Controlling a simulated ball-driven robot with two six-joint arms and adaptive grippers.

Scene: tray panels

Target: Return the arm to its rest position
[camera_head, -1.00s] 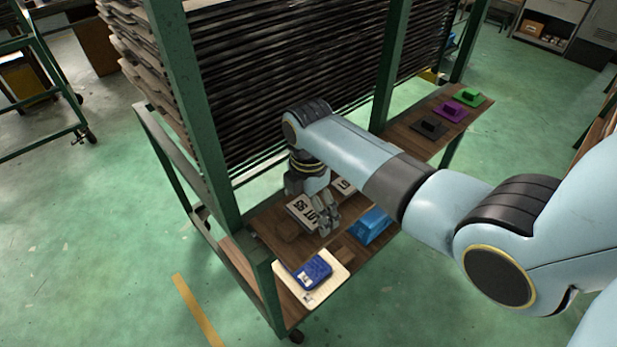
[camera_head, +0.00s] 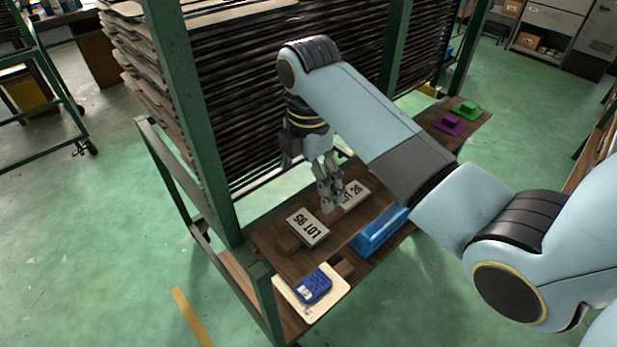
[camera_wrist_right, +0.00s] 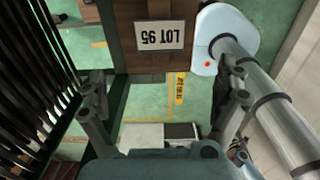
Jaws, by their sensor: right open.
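My right gripper (camera_head: 331,190) hangs above the wooden shelf (camera_head: 290,262) of the green rack, fingers pointing down. It is open and holds nothing. In the right wrist view my right gripper (camera_wrist_right: 165,100) shows its two fingers spread wide apart with floor seen between them. The LOT 95 plate (camera_head: 308,227) lies on the shelf to the lower left of the gripper, clear of the fingers. It also shows in the wrist view, the LOT 95 plate (camera_wrist_right: 160,35). A second LOT plate (camera_head: 352,194) lies just behind the fingers, partly hidden. My left gripper is not seen.
A blue bin (camera_head: 380,232) sits at the shelf's front edge. A blue box (camera_head: 313,287) lies on a cream board (camera_head: 331,281) at the near end. Purple (camera_head: 447,124) and green (camera_head: 466,108) pieces lie at the far end. Rack posts (camera_head: 180,110) and stacked dark trays stand close behind.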

